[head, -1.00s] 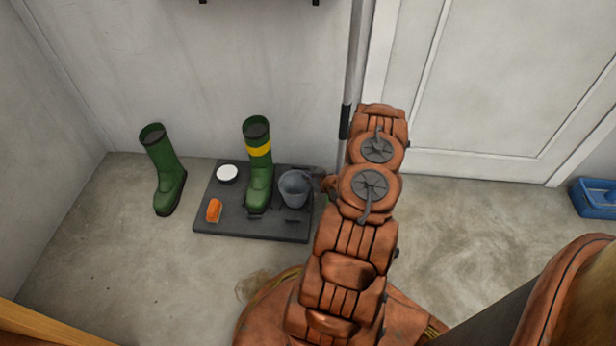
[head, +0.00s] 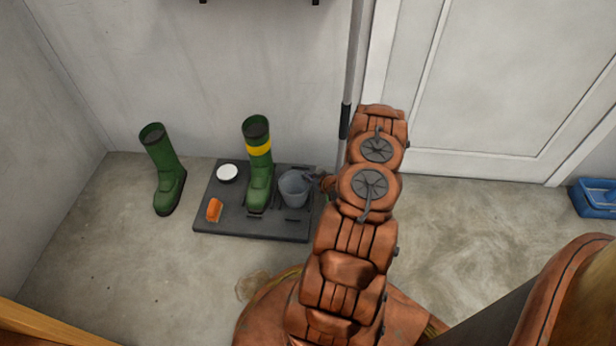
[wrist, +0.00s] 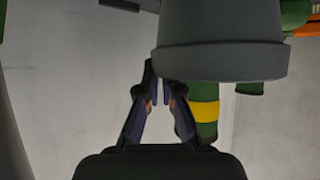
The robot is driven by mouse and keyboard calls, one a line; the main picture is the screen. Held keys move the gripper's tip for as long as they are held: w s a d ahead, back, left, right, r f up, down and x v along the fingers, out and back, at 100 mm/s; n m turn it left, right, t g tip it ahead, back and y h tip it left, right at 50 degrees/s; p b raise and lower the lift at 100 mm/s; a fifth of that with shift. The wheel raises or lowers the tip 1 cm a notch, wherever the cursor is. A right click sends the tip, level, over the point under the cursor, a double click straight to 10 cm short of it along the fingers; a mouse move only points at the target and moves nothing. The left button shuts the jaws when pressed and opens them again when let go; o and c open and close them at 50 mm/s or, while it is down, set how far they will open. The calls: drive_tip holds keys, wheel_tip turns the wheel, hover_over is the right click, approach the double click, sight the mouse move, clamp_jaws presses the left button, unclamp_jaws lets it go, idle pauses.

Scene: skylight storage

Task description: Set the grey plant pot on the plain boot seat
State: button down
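The grey plant pot (head: 293,188) is upright at the right part of the dark boot tray (head: 235,228), beside the banded green boot (head: 258,165). I cannot tell whether its base touches the tray. The plain green boot (head: 165,175) stands on the floor left of the tray. My gripper (head: 312,181) is at the pot's right rim. In the wrist view the pot (wrist: 222,35) fills the top, and my fingers (wrist: 163,78) are close together at its rim, one fingertip partly hidden by it. Thin dark outlines show on the tray near the pot, mostly covered.
A white round dish (head: 227,172) and an orange brush (head: 214,210) lie on the tray's left side. A grey pole stands against the wall behind my arm. A blue bin (head: 594,198) is at the far right by the door. The floor in front is clear.

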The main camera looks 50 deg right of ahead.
drive_tip(key=shift+f, duration=0.4)
idle(0.4)
drive_tip(key=c, duration=1.2)
unclamp_jaws()
drive_tip(key=shift+c, duration=0.2)
drive_tip(key=p+v, duration=0.1)
drive_tip(key=v, duration=0.7)
drive_tip(key=shift+p, duration=0.35)
idle(0.7)
drive_tip(key=shift+s, duration=0.1)
idle(0.4)
